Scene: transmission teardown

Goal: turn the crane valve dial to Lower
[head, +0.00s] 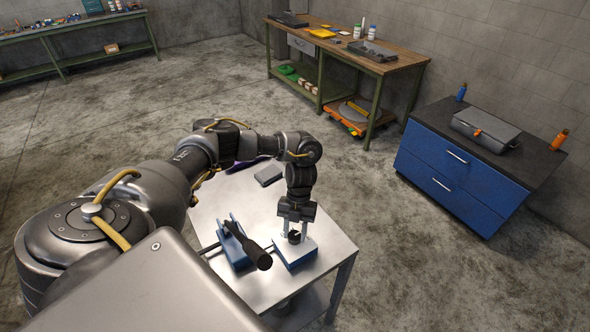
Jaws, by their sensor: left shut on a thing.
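The crane valve dial (294,237) is a small black knob on top of a blue and white valve box (296,257) on the metal table. My left gripper (293,231) points straight down over the box. Its two pale fingers are shut on the dial, one on each side. Any marking for Lower is too small to read, so I cannot tell which setting the dial points to. My right gripper does not show.
A blue device with a black lever handle (258,254) stands just left of the valve box. A grey flat box (268,176) lies at the table's back. The metal table (325,240) is bare to the right. A blue cabinet (455,175) and a workbench (390,65) stand beyond.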

